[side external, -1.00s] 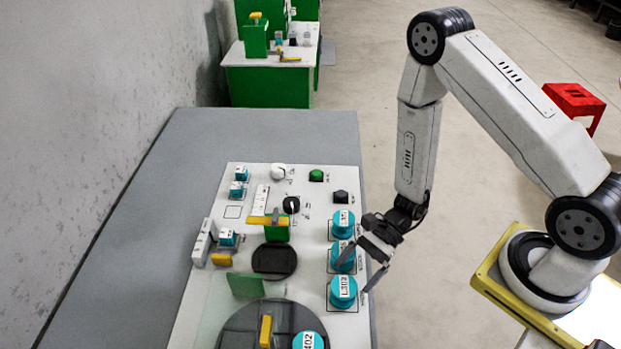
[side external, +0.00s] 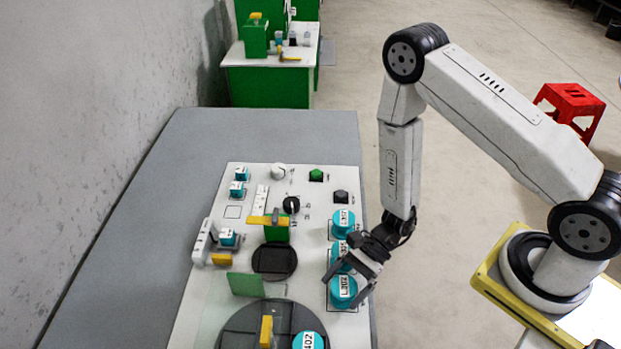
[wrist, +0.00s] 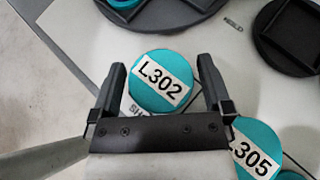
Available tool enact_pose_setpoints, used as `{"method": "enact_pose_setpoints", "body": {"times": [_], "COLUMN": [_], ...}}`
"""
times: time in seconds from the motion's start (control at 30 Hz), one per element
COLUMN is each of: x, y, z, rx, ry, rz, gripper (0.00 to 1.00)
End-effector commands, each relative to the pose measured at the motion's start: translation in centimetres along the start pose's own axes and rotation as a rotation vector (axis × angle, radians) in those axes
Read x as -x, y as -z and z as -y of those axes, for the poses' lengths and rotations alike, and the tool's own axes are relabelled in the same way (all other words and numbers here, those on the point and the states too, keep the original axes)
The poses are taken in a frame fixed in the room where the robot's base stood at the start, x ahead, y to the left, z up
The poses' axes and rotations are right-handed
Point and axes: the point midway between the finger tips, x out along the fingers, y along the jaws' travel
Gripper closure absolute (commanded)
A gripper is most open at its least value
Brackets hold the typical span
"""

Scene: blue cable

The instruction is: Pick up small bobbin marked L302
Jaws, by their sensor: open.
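The teal bobbin marked L302 (side external: 343,292) stands on the white panel, nearest the camera in a row of similar teal bobbins along the panel's right side. In the wrist view its round labelled top (wrist: 161,82) lies between the two fingers. My gripper (side external: 351,290) is open and empty, with its fingers down around the L302 bobbin. In the wrist view the fingers (wrist: 163,85) are on either side of it with small gaps. How deep the fingertips reach beside it is hard to tell.
A bobbin marked L305 (wrist: 252,150) stands close beside my right finger in the wrist view; it shows partly behind the gripper in the side view. Another teal bobbin (side external: 343,223) is farther back. A large dark disc (side external: 240,330) with a labelled teal bobbin (side external: 308,341) lies at the front left.

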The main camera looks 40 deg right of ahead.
Motion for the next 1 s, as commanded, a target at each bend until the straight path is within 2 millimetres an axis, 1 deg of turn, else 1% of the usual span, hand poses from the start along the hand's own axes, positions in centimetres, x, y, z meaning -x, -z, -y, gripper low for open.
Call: {"method": "enact_pose_setpoints", "body": {"times": [0.03,0.07,0.1,0.17,0.2,0.27,0.3,0.73,0.87,1.0], "x": [0.0,0.0,0.0,0.0,0.0,0.0,0.0,0.2,0.5,1.0], "y": [0.0,0.0,0.0,0.0,0.0,0.0,0.0,-0.3,-0.9,-1.9], "z": [0.0,0.0,0.0,0.0,0.0,0.0,0.0,0.0,0.0,0.1], "rx": [0.000,0.000,0.000,0.000,0.000,0.000,0.000,0.001,0.001,0.002], "ry": [0.000,0.000,0.000,0.000,0.000,0.000,0.000,0.000,0.000,0.001], "rz": [0.000,0.000,0.000,0.000,0.000,0.000,0.000,0.000,0.000,0.000], "gripper": [0.00,0.03,0.16,0.35,0.48,0.67,0.78,0.78,0.78,0.78]}}
